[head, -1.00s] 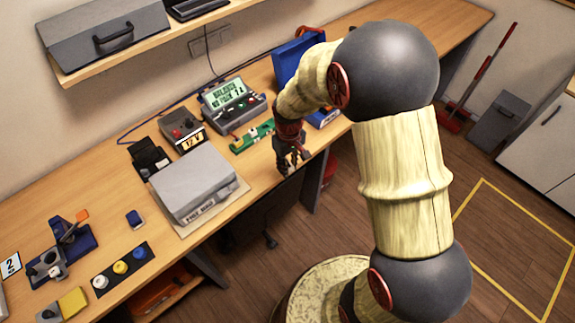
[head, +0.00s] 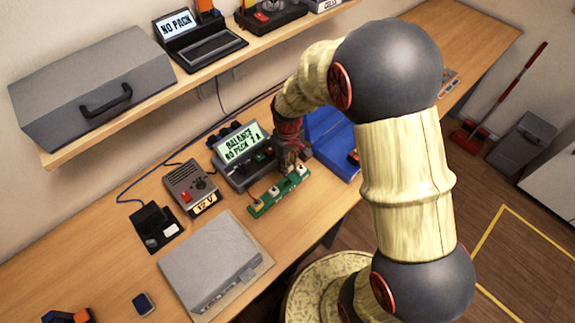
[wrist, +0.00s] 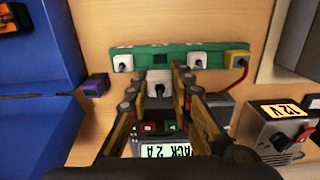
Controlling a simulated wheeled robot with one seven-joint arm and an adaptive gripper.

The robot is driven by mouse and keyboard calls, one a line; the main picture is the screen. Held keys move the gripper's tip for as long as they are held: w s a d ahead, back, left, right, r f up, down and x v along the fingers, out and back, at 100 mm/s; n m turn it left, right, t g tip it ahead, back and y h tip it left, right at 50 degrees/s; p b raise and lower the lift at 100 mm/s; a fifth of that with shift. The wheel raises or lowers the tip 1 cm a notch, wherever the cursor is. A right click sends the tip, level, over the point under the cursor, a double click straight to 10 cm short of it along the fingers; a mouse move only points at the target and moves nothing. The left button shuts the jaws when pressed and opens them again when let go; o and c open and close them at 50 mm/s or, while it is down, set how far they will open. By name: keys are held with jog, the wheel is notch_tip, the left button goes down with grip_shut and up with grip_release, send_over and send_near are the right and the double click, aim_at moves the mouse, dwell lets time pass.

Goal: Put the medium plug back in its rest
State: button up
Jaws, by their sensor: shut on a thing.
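My gripper (wrist: 158,76) is shut on a white plug (wrist: 159,90), seen between the fingers in the wrist view; it appears to be the medium plug. The green rest strip (wrist: 160,61) lies just beyond the fingertips. The strip between the two white plugs looks empty. In the head view my gripper (head: 291,153) is beside the green strip (head: 265,199), hiding part of it; the held plug is not clear there.
The balance charger (head: 240,145) with a lit screen stands behind the strip. A grey box (head: 210,262) is in front.

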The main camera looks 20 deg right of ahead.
jog(key=shift+f, duration=0.1)
jog(key=shift+f+b, duration=1.7)
jog(key=shift+f, duration=1.15)
jog(key=shift+s+f+b, duration=0.1)
jog(key=shift+f+b, duration=0.3)
jog(key=shift+f, duration=0.6)
jog(key=o, duration=1)
jog(key=shift+o, duration=0.2)
notch_tip(320, 180, up, 12)
jog(key=shift+r, duration=0.1)
dwell(0.6)
